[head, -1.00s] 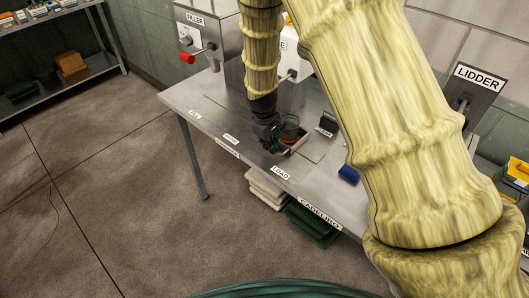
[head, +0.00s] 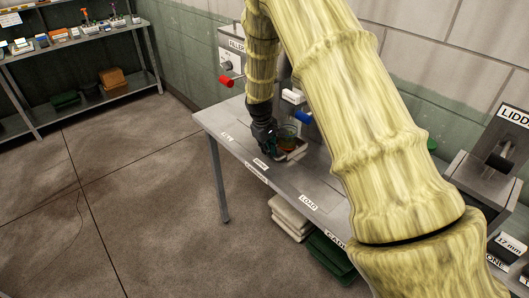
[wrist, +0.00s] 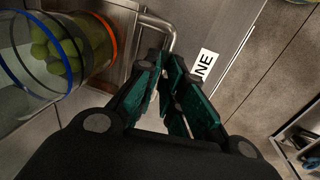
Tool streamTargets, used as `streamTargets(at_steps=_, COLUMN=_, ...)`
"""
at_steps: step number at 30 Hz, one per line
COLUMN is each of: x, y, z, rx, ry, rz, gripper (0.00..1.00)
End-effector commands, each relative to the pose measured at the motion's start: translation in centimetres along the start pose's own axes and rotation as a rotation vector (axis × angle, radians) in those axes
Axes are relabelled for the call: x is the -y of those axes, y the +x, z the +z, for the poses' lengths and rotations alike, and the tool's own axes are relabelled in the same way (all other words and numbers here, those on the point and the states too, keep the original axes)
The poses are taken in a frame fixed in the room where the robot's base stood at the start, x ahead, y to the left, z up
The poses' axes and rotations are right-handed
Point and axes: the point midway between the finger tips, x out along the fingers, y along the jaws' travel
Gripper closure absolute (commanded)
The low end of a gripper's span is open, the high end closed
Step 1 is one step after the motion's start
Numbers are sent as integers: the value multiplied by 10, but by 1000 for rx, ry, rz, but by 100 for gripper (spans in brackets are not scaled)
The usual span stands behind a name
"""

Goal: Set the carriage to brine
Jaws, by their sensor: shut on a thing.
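The carriage (head: 299,154) is a small metal tray on the steel bench, carrying a glass jar (head: 288,133). In the wrist view the jar (wrist: 62,55) has an orange ring and a blue ring and green pickles inside. My gripper (head: 269,150) is at the carriage's front. In the wrist view my gripper (wrist: 172,62) is shut on the carriage's bent metal handle (wrist: 158,22). The BRINE label (head: 261,163) lies on the bench just in front of the gripper. The wrist view shows only its end letters "NE" (wrist: 204,65).
The LOAD label (head: 308,202) is farther right and the FILL label (head: 227,137) farther left. A red-handled filler (head: 226,81) and a blue-handled lever (head: 303,117) stand behind. The lidder (head: 500,150) is at right. White trays (head: 290,215) are under the bench.

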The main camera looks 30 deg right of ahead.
Motion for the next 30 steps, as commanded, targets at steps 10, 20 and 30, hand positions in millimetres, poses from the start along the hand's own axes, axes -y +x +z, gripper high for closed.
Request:
streamTargets(at_steps=10, x=0, y=1, z=1, rx=2, ry=1, rz=0, gripper=81)
streamTargets(at_steps=20, x=1, y=0, z=0, rx=1, ry=-1, rz=0, gripper=68)
streamTargets(at_steps=30, x=1, y=-27, z=-1, rx=-1, ry=-1, rz=0, gripper=68)
